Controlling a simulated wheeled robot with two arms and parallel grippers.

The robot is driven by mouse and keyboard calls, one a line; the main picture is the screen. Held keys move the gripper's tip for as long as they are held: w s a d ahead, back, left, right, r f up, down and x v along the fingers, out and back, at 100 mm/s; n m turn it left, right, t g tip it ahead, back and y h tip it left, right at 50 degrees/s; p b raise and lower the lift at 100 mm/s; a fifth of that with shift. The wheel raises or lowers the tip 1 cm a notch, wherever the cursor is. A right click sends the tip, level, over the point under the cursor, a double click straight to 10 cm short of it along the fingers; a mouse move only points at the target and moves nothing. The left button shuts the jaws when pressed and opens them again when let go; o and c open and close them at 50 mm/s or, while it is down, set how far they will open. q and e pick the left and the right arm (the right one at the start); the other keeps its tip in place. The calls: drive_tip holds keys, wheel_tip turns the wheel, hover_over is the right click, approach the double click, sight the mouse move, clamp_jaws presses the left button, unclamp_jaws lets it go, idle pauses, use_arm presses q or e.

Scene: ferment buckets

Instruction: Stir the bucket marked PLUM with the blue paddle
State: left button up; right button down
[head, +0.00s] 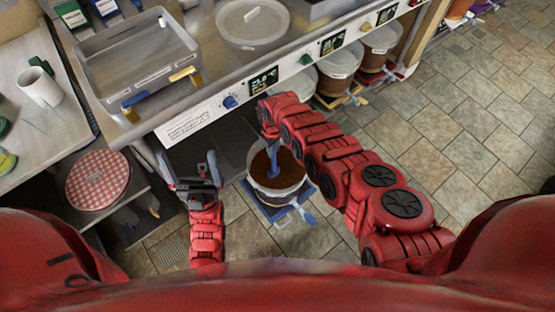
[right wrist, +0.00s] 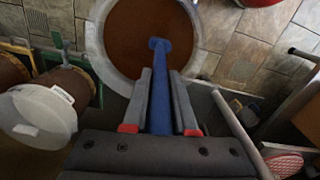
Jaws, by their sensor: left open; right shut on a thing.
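An open bucket (head: 277,190) of brown contents stands on a blue wheeled base below the counter edge; it also shows in the right wrist view (right wrist: 97,42). I cannot read a PLUM mark on it. My right gripper (head: 268,134) is shut on the blue paddle (head: 272,158), whose shaft runs between the fingers in the right wrist view (right wrist: 160,100). The paddle's far end is over or in the brown contents; I cannot tell how deep. My left gripper (head: 197,178) is open and empty, left of the bucket and apart from it.
A round lid (head: 252,22) lies on the steel counter beside a grey tray (head: 140,62) with blue and yellow clips. Lidded buckets (head: 338,63) stand under the counter to the right. A white mug (head: 40,88) and a checked round lid (head: 97,180) are left. The tiled floor at right is clear.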

wheel_tip(320, 180, up, 13)
drive_tip(key=p, duration=1.2)
drive_tip(key=shift+r, duration=0.2)
wheel_tip(320, 180, up, 4)
drive_tip(key=p, duration=0.4)
idle(0.3)
idle(0.5)
